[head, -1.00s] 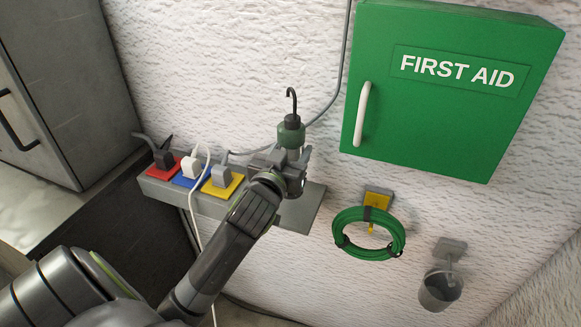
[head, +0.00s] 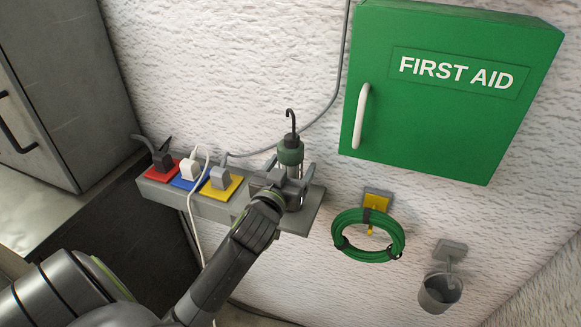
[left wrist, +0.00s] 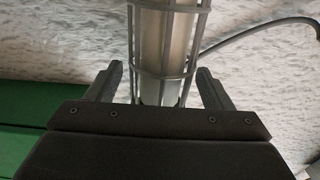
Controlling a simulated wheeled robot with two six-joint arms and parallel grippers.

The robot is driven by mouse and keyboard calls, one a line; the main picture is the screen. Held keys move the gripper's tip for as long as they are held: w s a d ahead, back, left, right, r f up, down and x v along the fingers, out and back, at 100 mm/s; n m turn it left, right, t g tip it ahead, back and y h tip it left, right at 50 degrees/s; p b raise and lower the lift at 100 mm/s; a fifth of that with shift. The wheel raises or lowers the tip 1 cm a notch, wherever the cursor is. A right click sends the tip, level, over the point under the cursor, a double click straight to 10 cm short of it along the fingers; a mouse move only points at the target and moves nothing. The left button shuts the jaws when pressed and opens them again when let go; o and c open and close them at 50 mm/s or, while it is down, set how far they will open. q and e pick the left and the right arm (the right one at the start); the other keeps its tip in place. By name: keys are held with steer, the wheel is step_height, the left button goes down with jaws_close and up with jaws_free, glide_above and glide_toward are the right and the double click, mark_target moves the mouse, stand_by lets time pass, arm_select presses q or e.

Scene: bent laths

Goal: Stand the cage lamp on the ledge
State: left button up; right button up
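The cage lamp has a dark green cap (head: 290,152) with a black hook on top. It is upright over the right, bare end of the grey ledge (head: 304,219). My left gripper (head: 293,178) is around its cage from the front. In the left wrist view the pale tube inside the grey cage (left wrist: 163,50) stands between the two fingers (left wrist: 160,82), with narrow gaps on both sides, so the gripper looks open. The lamp's foot is hidden behind the gripper, so its contact with the ledge does not show. My right gripper is not in view.
Plugs sit on red (head: 160,169), blue (head: 188,181) and yellow (head: 221,187) sockets left of the lamp. A green first-aid cabinet (head: 450,125) is to the upper right. A green hose coil (head: 345,240) and a small bucket (head: 440,293) hang at the right.

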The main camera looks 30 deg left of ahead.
arm_select(q)
steer(key=b+v, duration=0.1)
steer(key=v, duration=1.1)
stand_by(0.5)
